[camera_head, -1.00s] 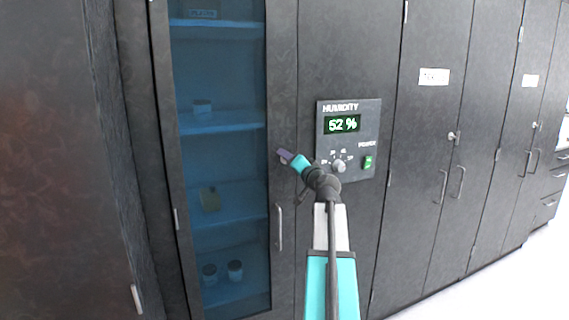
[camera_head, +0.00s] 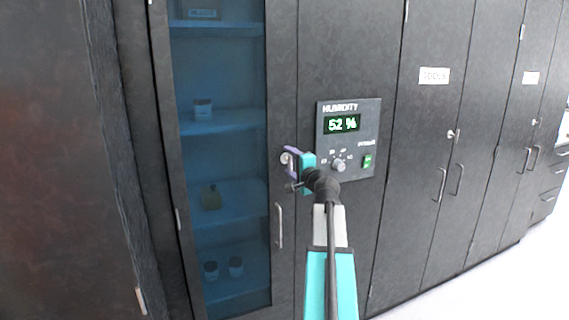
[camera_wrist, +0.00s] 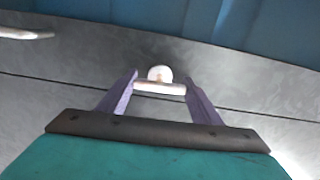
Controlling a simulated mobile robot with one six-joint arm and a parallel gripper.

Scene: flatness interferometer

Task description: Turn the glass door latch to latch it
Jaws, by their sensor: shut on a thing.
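The glass door (camera_head: 222,150) has a dark frame and blue-tinted glass, and it looks closed in the head view. Its latch (camera_wrist: 160,80) is a pale round hub with a short bar, on the door frame. In the wrist view the bar lies crosswise between my gripper's (camera_wrist: 161,84) two purple fingers, which touch or nearly touch its ends. In the head view my gripper (camera_head: 288,160) is at the latch, on the frame right of the glass. The latch is partly hidden there by the fingers.
The door's vertical handle (camera_head: 279,226) is below the latch. A humidity panel (camera_head: 348,140) reading 52 % with a knob and green switch is close to the right of my gripper. Jars stand on shelves behind the glass. More cabinets (camera_head: 430,150) line the right.

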